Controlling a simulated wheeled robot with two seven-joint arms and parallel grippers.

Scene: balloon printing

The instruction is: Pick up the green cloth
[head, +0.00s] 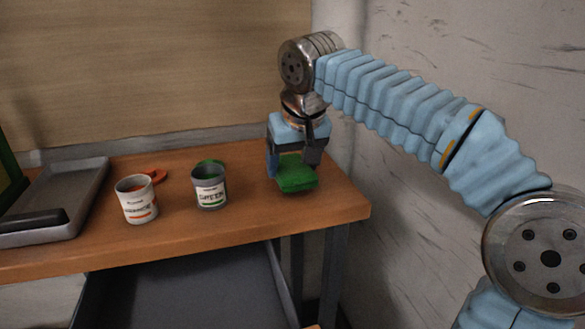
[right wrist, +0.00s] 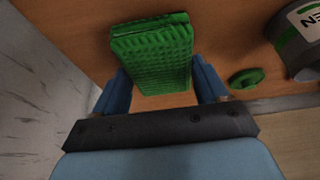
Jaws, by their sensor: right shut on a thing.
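The green cloth (head: 297,174) is a thick folded pad near the right end of the wooden table. My right gripper (head: 293,165) comes down on it from above, with a finger on either side. In the right wrist view the cloth (right wrist: 153,55) lies between the two blue fingers (right wrist: 160,80), and the gripper is shut on it. I cannot tell whether the cloth is lifted clear of the table. My left gripper is not in view.
A grey can (head: 209,187) with a green lid (head: 211,163) behind it stands left of the cloth. Farther left are a white can (head: 137,199), an orange lid (head: 155,176) and a grey tray (head: 84,186). The wall (head: 400,165) is close on the right.

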